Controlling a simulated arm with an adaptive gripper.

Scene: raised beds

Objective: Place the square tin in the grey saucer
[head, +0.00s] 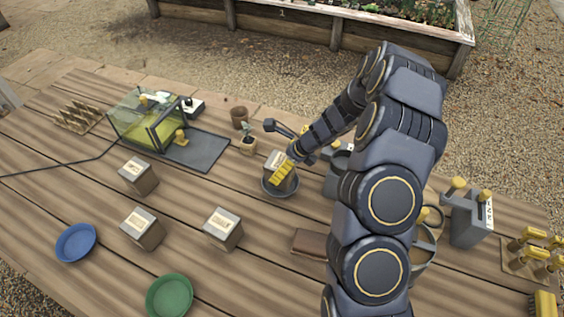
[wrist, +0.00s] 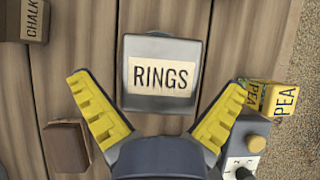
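A grey square tin with a pale label (head: 273,158) shows at the dark grey saucer (head: 281,195) in the middle of the table in the head view. It appears to stand within the saucer's rim, but I cannot tell whether it rests on the bottom.
Similar tins (head: 138,176), (head: 143,228) and (head: 222,228) stand to the left and front. A blue dish (head: 76,243), a green dish (head: 169,298) and a brown block (head: 310,243) lie nearer. A yellow PEA box (wrist: 278,98) is right of the gripper. My arm hides part of the table.

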